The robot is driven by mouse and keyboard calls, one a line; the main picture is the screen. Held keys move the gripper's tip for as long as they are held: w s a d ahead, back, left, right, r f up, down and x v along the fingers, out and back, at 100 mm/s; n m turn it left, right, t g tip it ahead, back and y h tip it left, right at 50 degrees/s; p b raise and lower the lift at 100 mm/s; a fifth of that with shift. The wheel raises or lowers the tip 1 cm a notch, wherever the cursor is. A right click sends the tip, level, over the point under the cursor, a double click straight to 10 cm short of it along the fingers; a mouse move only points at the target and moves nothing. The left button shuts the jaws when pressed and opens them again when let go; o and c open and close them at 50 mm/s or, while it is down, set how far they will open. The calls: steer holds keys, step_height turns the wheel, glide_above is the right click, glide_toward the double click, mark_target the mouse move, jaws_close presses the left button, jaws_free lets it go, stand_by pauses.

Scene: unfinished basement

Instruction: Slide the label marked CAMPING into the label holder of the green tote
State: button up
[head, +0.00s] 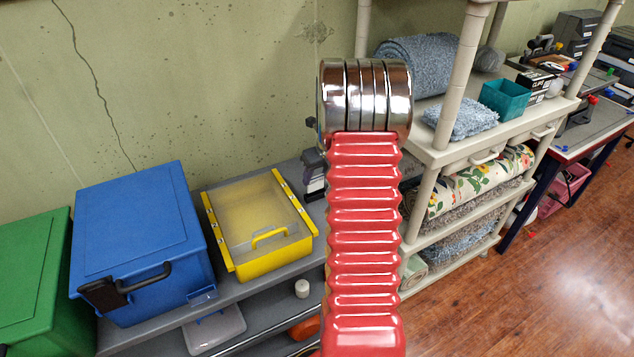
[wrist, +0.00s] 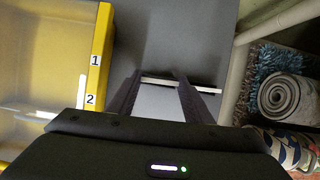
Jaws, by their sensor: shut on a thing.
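My gripper (wrist: 158,78) is shut on a thin pale card, which I take to be the label (wrist: 208,89). It shows nearly edge-on in the wrist view, sticking out past the right finger, and no lettering can be read. In the head view my gripper (head: 314,165) is partly hidden behind my red arm, above the grey shelf and right of the yellow bin. The green tote (head: 30,270) stands at the far left in the head view, cut off by the picture edge. Its label holder is not visible.
A blue tote (head: 135,225) with a dark handle stands between the green tote and the yellow bin (head: 270,262), which also shows in the wrist view (wrist: 97,75). A beige rack (head: 440,152) with rugs stands right. A small white object (head: 301,288) is at the shelf's front.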

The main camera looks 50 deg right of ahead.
mark_target(316, 184)
steer(key=shift+f, duration=1.4)
steer(key=shift+f, duration=0.3)
steer(key=o, duration=1.2)
steer(key=v, duration=1.4)
steer(key=shift+w, duration=0.15)
